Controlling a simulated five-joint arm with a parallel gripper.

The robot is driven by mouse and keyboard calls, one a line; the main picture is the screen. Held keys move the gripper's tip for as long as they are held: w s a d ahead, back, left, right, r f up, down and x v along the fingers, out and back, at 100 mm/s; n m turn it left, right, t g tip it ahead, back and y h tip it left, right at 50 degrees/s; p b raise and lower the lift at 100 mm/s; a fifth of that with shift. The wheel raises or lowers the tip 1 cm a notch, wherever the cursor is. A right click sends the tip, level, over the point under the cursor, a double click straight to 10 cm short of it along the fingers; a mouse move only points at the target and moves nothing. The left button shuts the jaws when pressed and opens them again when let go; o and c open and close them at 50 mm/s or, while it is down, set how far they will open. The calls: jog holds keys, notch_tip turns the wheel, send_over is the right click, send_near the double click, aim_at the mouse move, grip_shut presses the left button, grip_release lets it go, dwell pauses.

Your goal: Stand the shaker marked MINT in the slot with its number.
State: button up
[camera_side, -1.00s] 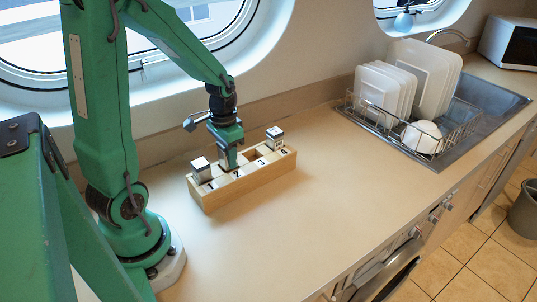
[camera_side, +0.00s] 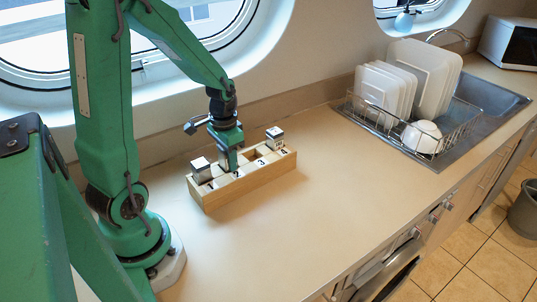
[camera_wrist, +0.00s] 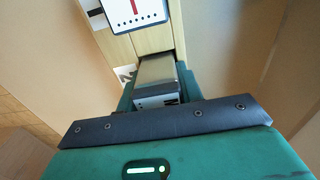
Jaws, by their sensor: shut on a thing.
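A pale wooden rack (camera_side: 250,184) with slots numbered 1 to 4 stands on the counter. My gripper (camera_side: 228,160) points down at slot 2 and is shut on a shaker. In the wrist view this shaker (camera_wrist: 160,97) sits between the jaws, low in the rack. One shaker (camera_side: 201,170) stands in slot 1 and another (camera_side: 274,138) in slot 4, both with silvery tops. A shaker top with a red mark (camera_wrist: 135,12) shows in the wrist view. Slot 3 (camera_side: 254,154) looks empty.
A dish rack (camera_side: 430,150) with white plates and a bowl stands by the sink to the right. The counter (camera_side: 290,220) in front of the rack is clear. The wall and porthole (camera_side: 150,60) are close behind.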

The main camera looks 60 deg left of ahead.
jog(key=shift+r, duration=0.95)
dwell(0.6)
jog(key=shift+f, duration=1)
dwell(1.7)
jog(key=shift+r, duration=1)
dwell(0.8)
jog(key=shift+f, duration=0.55)
dwell(1.4)
